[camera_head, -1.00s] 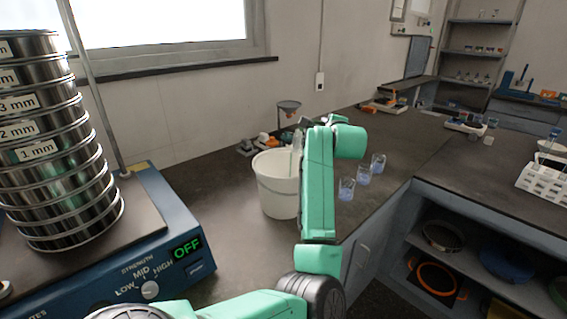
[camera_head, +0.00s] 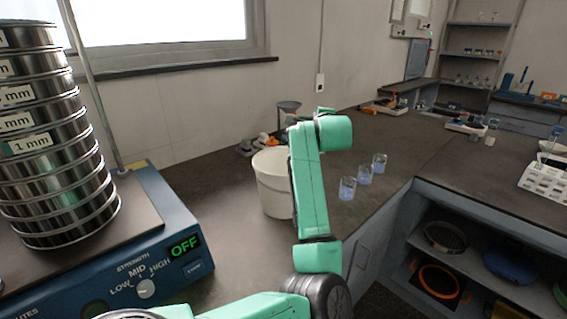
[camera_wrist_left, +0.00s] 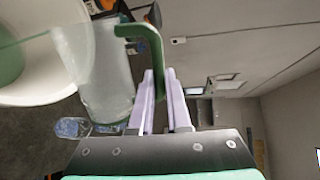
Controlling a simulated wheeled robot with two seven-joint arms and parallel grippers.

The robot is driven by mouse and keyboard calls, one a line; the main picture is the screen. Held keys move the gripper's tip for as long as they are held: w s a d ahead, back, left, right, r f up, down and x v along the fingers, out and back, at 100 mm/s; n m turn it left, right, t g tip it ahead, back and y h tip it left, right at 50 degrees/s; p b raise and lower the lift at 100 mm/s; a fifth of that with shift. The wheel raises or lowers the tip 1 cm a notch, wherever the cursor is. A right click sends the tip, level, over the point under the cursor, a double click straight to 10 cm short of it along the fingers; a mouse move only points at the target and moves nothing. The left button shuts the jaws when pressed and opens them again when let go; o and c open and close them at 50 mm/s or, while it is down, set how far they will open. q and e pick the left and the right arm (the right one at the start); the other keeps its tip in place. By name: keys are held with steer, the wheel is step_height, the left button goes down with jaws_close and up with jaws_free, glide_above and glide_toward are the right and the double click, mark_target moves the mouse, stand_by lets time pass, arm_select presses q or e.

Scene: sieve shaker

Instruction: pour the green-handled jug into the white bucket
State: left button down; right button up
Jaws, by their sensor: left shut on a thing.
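The white bucket (camera_head: 270,186) stands on the dark bench, partly behind my left arm. It fills the left edge of the left wrist view (camera_wrist_left: 48,92), with something green showing inside. My left gripper (camera_wrist_left: 160,80) is shut on the green handle (camera_wrist_left: 151,45) of the translucent jug (camera_wrist_left: 105,78). The jug is close beside the bucket's rim, its upper part overlapping the bucket in that view. I cannot tell whether anything flows from it. In the head view the jug and left gripper are hidden behind my arm. My right gripper is not in view.
The sieve stack (camera_head: 55,150) on its blue shaker (camera_head: 150,245) stands at left. Several small glasses with blue liquid (camera_head: 348,188) stand right of my arm. A funnel stand (camera_head: 288,110) is behind the bucket. Open shelves (camera_head: 480,265) are at lower right.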

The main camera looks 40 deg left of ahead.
arm_select(q)
steer(key=shift+s+a+f+b, duration=0.15)
steer(key=shift+a+b, duration=0.05)
steer(key=shift+b, duration=0.15)
steer(key=r+p, duration=0.1)
steer(key=p, duration=0.1)
steer(key=w+d+r+p, duration=0.1)
steer(key=p, duration=0.1)
steer(key=shift+r+m+p, duration=0.25)
steer(key=shift+m+p, duration=0.1)
steer(key=shift+m, duration=0.05)
steer(key=w+d+f+m+g+y+b, duration=0.1)
steer(key=w+d+f+m+y+b, duration=0.1)
steer(key=w+d+f+m, duration=0.55)
step_height(320, 180, down, 13)
steer(key=m+y+b, duration=0.1)
steer(key=m+b, duration=0.5)
steer(key=b, duration=0.6)
steer(key=shift+d+y, duration=0.25)
steer(key=shift+y, duration=0.05)
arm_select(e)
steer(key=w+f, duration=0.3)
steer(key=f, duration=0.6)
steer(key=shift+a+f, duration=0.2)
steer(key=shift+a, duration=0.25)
